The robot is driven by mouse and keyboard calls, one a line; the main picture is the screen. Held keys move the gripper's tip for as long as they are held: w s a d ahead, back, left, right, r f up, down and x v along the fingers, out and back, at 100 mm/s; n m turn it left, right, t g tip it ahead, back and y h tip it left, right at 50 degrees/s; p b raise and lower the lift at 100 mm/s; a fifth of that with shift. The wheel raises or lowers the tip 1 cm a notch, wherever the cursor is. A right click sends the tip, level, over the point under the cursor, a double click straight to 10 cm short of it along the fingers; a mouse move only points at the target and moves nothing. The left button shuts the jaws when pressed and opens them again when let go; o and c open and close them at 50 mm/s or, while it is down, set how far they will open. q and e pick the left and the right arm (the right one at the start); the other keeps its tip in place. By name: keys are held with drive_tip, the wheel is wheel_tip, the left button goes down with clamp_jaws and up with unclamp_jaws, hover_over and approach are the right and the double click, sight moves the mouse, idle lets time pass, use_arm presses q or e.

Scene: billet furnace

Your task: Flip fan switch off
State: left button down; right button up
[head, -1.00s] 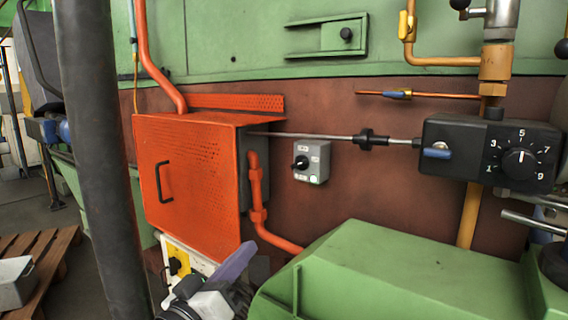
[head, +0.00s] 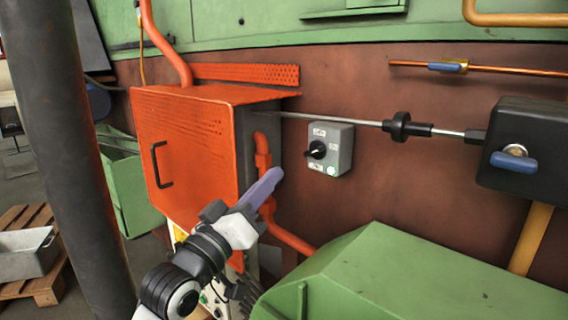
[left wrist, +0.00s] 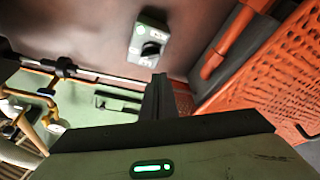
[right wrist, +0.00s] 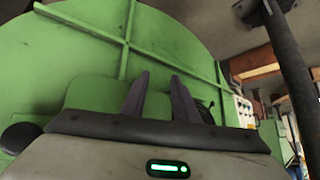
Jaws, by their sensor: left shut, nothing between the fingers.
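A grey switch box (head: 342,160) with a black rotary knob (head: 316,150) is on the brown wall, right of the orange cabinet. Its small labels cannot be read. In the left wrist view the switch box (left wrist: 149,37) is ahead of the fingers, its knob (left wrist: 151,49) facing me. My left gripper (head: 276,174) is shut and empty, its purple fingertips below and left of the box and apart from it. The closed fingers also show in the left wrist view (left wrist: 159,80). My right gripper (right wrist: 158,80) is open and empty in front of a green housing, outside the head view.
The orange cabinet (head: 185,150) and an orange pipe (head: 265,160) stand close to the left gripper. A green housing (head: 400,275) sits below the switch. A rod (head: 340,120) runs above it to a black control box (head: 530,150). A dark column (head: 65,150) is at left.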

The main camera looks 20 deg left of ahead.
sight(314, 151)
use_arm(q)
drive_tip(key=p+x, duration=0.1)
drive_tip(key=x, duration=0.8)
drive_tip(key=shift+w, duration=0.2)
drive_tip(key=shift+w+d, duration=0.1)
